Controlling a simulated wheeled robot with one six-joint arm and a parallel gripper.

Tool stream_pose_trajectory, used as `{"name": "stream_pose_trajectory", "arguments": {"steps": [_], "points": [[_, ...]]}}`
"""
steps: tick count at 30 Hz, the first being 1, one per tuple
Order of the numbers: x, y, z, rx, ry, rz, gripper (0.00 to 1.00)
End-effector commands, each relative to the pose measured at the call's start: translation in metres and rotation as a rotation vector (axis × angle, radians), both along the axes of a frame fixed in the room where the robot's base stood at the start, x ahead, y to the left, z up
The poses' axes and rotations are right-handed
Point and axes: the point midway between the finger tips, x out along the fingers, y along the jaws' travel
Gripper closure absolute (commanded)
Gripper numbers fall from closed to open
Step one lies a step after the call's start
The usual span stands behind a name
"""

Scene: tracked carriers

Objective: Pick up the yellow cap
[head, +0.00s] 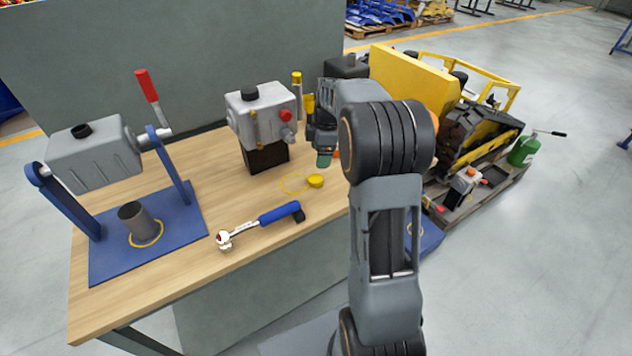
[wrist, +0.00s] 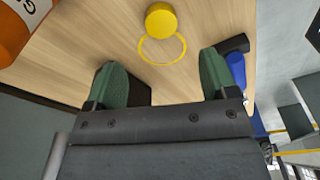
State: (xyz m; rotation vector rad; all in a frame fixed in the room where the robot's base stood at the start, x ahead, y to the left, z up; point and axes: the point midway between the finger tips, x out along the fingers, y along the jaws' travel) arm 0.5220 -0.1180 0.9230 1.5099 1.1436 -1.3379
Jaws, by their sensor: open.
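The yellow cap (head: 315,181) lies on the wooden bench top, at the right edge of a thin yellow ring marking (head: 293,184). In the wrist view the cap (wrist: 161,20) is near the top centre and overlaps the far edge of the ring (wrist: 162,50). My gripper (wrist: 158,80) is open and empty, its two green fingertips apart and pointing towards the cap. In the head view my gripper (head: 324,158) hangs above the bench, just behind the cap and apart from it.
A grey pump unit (head: 262,112) on a black block stands left of my gripper. A blue-handled wrench (head: 262,222) lies in front of the cap. A tank on a blue stand (head: 95,160) is at left. An orange container (wrist: 22,28) shows close by in the wrist view.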

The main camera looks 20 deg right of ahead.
Motion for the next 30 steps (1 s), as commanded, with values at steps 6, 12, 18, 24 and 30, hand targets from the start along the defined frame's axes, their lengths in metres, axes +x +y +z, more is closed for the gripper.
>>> {"name": "stream_pose_trajectory", "arguments": {"steps": [6,12,18,24,30], "points": [[0.001,0.004,-0.033,0.0,0.001,-0.002,0.21],[0.001,0.005,-0.044,0.0,-0.001,-0.003,0.21],[0.001,0.009,-0.065,0.001,0.002,-0.003,0.21],[0.002,0.013,-0.088,-0.001,0.002,-0.003,0.21],[0.003,0.013,-0.095,-0.001,-0.001,-0.003,0.21]]}}
